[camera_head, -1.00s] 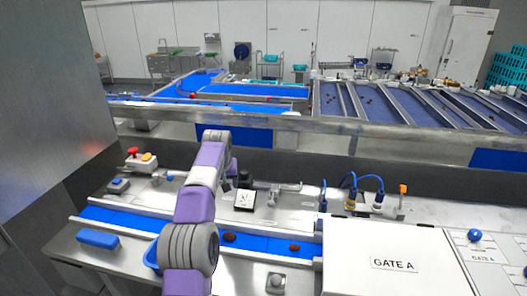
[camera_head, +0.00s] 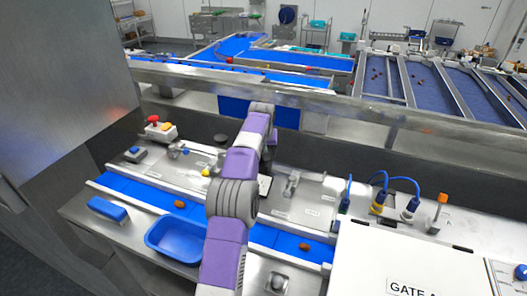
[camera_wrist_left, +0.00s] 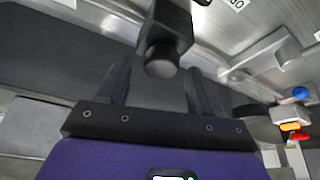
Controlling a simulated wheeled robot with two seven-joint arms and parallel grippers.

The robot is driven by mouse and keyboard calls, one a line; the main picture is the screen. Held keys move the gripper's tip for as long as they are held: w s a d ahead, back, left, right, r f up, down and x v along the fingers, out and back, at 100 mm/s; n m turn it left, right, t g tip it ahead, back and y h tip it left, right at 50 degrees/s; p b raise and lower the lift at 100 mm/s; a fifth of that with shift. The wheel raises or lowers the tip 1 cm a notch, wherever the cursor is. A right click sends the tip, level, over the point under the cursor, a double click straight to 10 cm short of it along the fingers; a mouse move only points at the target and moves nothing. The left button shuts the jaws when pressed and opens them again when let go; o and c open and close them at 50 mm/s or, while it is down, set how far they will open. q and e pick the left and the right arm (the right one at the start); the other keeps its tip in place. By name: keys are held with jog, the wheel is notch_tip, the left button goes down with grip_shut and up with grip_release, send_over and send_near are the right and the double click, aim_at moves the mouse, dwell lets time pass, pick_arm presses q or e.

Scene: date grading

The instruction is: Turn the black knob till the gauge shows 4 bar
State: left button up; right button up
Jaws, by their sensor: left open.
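My left gripper (camera_wrist_left: 162,82) is open. Its two dark fingers stand either side of a dark rounded knob (camera_wrist_left: 160,62) on a blocky dark body; I take this to be the black knob. It appears between or just beyond the fingers, and I cannot tell whether they touch it. In the head view my purple left arm reaches over the bench and hides the knob; the gripper (camera_head: 270,150) is mostly behind it. The white gauge panel (camera_head: 265,185) shows only as a sliver beside the arm, and its reading is hidden. My right gripper is not in view.
A blue belt (camera_head: 140,191) with dates and a blue tray (camera_head: 175,239) lie in front. Blue-cabled fittings (camera_head: 378,205) and the Gate A box (camera_head: 400,260) are at right.

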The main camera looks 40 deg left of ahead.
pick_arm(q)
jog(key=shift+f, duration=0.15)
jog(key=shift+c, duration=0.2)
jog(key=c, duration=1)
jog(key=shift+m+p, duration=0.5)
jog(key=shift+a+m+h, duration=0.1)
jog(key=shift+m+h, duration=0.2)
jog(key=o, duration=1)
jog(key=shift+o, duration=0.2)
